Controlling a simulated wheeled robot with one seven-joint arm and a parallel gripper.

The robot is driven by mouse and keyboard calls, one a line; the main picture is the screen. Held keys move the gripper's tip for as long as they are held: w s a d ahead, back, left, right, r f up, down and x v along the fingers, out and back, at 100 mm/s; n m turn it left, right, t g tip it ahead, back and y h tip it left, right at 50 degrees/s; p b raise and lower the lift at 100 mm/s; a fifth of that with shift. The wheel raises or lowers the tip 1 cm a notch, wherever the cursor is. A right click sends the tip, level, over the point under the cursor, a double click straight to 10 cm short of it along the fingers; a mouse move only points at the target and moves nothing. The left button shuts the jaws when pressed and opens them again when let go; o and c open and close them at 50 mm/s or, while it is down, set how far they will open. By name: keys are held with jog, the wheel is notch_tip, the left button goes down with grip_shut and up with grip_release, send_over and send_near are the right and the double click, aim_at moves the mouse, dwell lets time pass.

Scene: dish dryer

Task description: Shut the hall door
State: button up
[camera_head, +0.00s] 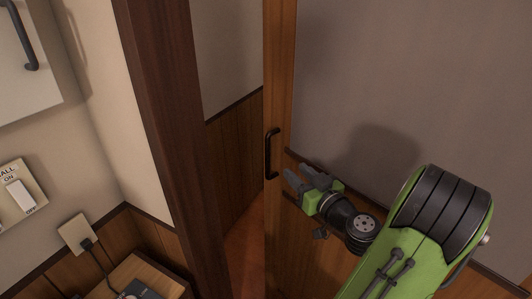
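The hall door (279,60) stands partly open on the right, with a wooden edge and a large grey upper panel. A gap lies between its edge and the dark wooden door post (165,120) on the left. The hall wall and reddish floor show through the gap. A black bar handle (269,154) is fixed upright on the door's edge. My gripper (293,172) is just right of and slightly below the handle, in front of the door. Its two grey fingers are apart with nothing between them. Whether they touch the door cannot be told.
A white cabinet (28,75) with a dark handle is at the upper left. A switch plate (18,194) and an outlet (77,234) with a plugged cord are on the left wall. A small wooden table (150,272) with a dark item stands at the lower left, beside the post.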

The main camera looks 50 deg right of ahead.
aim_at(269, 146)
jog(key=p+x, duration=0.1)
jog(key=x, duration=0.4)
jog(key=p+x, duration=0.2)
jog(key=x, duration=0.3)
jog(key=p+x, duration=0.1)
jog(key=x, duration=0.4)
jog(key=shift+w+r, duration=0.25)
jog(key=shift+c, duration=0.5)
grip_shut()
